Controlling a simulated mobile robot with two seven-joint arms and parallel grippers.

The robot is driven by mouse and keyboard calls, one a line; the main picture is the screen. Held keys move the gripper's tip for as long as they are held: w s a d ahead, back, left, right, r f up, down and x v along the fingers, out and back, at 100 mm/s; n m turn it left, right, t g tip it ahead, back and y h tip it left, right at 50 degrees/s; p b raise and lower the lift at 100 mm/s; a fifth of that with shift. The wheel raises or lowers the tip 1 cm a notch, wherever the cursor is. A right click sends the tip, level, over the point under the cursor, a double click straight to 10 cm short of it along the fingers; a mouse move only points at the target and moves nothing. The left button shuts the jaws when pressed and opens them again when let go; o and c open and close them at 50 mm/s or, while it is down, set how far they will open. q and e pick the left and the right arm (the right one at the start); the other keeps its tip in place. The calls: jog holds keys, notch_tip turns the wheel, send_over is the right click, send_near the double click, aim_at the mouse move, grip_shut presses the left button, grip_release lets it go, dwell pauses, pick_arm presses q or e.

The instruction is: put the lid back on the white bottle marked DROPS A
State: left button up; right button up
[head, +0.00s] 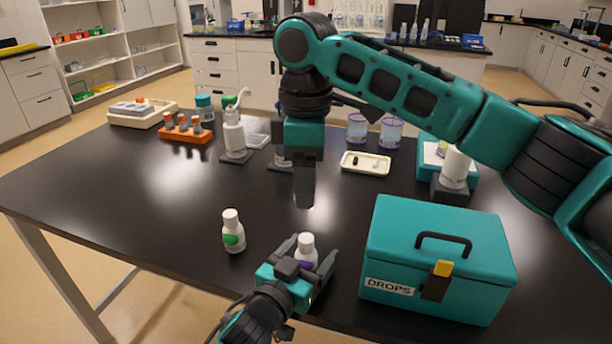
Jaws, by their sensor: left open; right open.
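A white bottle with a purple label (306,244) stands on the dark table (110,200) near the front. My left gripper (310,256) is open around it, one finger on each side; whether they touch it I cannot tell. A second white bottle with a green label (232,232) stands upright to the left. Both have narrow white tops; I cannot tell whether these are lids, and I cannot read which is DROPS A. My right gripper (304,192) points down above the table behind the purple-labelled bottle, open, seen edge-on.
A teal box marked DROPS (440,255) stands shut at the right. A cream tray (352,169) with small items lies behind. A pump bottle (234,138), an orange rack (184,138) and purple-rimmed beakers (390,134) stand farther back. The table's left part is clear.

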pick_arm(q)
jog(key=v, duration=1.3)
jog(key=shift+p, duration=0.3)
